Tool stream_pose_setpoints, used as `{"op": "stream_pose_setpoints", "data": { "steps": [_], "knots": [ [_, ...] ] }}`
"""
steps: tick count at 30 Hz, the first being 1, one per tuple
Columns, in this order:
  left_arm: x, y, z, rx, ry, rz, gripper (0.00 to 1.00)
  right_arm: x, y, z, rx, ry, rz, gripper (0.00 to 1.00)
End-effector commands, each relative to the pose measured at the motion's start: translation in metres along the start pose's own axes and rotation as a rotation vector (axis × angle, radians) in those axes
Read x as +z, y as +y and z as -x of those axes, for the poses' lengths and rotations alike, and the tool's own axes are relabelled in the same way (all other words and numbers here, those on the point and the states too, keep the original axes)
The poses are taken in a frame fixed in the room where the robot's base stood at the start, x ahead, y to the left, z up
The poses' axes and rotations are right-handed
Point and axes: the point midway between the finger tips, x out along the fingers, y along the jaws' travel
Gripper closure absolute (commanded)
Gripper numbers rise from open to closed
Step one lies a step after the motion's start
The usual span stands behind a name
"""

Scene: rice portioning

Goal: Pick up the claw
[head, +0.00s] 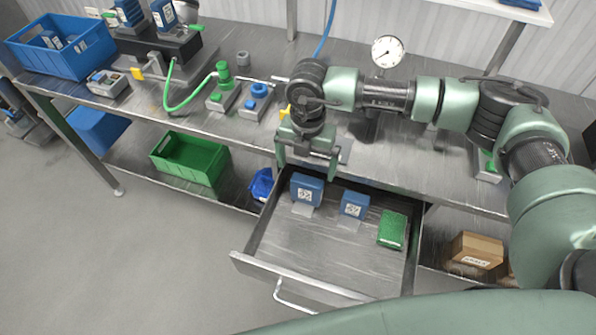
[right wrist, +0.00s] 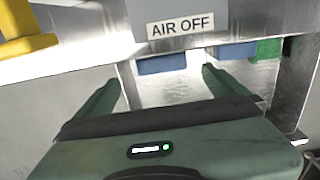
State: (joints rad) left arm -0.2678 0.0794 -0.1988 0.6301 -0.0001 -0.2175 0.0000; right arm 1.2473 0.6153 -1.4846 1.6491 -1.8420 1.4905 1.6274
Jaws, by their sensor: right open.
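I cannot make out anything that is clearly a claw. My right gripper (head: 307,170) is open and points down at the bench's front edge, above the back of an open drawer (head: 290,262). In the drawer stand two blue boxes with white labels, a left one (head: 306,187) and a right one (head: 354,204), and a green-topped block (head: 392,229). The right wrist view shows the right gripper's spread fingers (right wrist: 160,77) with nothing between them. Blue and green parts show beyond the fingertips, partly cut off by the bench edge. My left gripper is not in view.
The bench (head: 425,170) carries a pressure gauge (head: 387,52), a green hose (head: 183,103), small button boxes and a blue bin (head: 62,47). An AIR OFF label (right wrist: 180,25) shows close up. A green crate (head: 190,158) and cardboard box (head: 477,249) sit below. The drawer's front is clear.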

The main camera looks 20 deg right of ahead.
Motion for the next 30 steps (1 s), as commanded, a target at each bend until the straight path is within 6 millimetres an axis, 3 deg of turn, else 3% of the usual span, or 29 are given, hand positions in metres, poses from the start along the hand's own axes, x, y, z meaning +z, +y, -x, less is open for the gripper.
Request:
{"op": "stream_pose_setpoints", "data": {
  "steps": [11,18,22,27,28,30],
  "knots": [
    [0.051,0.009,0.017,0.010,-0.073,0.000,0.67,0.002,-0.001,-0.035,-0.002,0.001,-0.002,0.00],
    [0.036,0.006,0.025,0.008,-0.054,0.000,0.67,0.003,-0.001,-0.071,-0.002,0.001,-0.001,0.00],
    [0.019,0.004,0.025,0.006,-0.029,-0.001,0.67,0.004,0.000,-0.077,0.001,0.000,0.000,0.00],
    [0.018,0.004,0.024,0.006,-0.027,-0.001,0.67,0.004,0.000,-0.078,0.001,0.000,0.000,0.00],
    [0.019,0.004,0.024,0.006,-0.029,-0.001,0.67,0.004,0.000,-0.078,0.001,0.000,0.000,0.03],
    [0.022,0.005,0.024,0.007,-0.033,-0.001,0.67,0.004,0.000,-0.078,0.001,0.000,0.000,0.22]
  ]
}}
